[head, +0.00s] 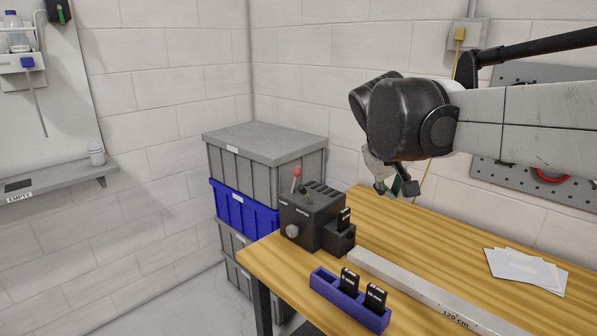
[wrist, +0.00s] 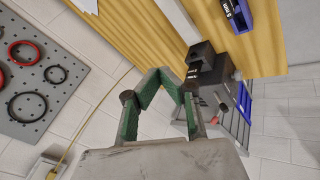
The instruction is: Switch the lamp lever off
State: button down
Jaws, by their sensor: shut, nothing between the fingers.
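The dark lamp box (head: 312,215) stands on the wooden table near its left corner. Its lever has a red tip (head: 297,172) and stands up from the back left part of the box, almost upright. My gripper (head: 398,190) is in the air to the right of the box, apart from the lever, and my wrist partly hides it. In the wrist view my gripper (wrist: 160,78) shows green-padded fingers, shut and empty. The lamp box (wrist: 205,68) is right of the fingers there, with the small red lever tip (wrist: 215,120) below it.
A blue holder (head: 350,299) with black cards and a long metal bar (head: 410,290) lie at the table's front. White sheets (head: 525,268) lie at the right. Stacked crates (head: 265,150) stand behind the box. A pegboard (head: 540,185) is on the right wall.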

aim_at(295, 180)
jog(key=w+a+n+h, duration=0.1)
jog(key=w+a+h, duration=0.1)
jog(key=w+a, duration=0.75)
jog(key=w+a+n+h, duration=0.2)
jog(key=w+a, duration=0.4)
jog(key=w, duration=0.6)
jog(key=w+a+f+n+t+h, duration=0.15)
jog(key=w+a+f, duration=0.25)
jog(key=a, duration=0.6)
jog(key=w+a+f+t+h, duration=0.2)
jog(key=w+a+f+h, duration=0.15)
jog(key=a, duration=0.65)
jog(key=shift+g+y, duration=0.25)
jog(key=shift+y, duration=0.25)
jog(key=x, duration=0.4)
jog(key=p+x, duration=0.1)
jog(key=x, duration=0.4)
jog(key=f+x, duration=0.1)
jog(key=x, duration=0.3)
jog(key=shift+w+d+f+p, duration=0.1)
jog(key=shift+w+p, duration=0.05)
jog(key=shift+p, duration=0.2)
jog(key=shift+b+x, duration=0.35)
jog(key=shift+x, duration=0.45)
jog(key=shift+w, duration=0.1)
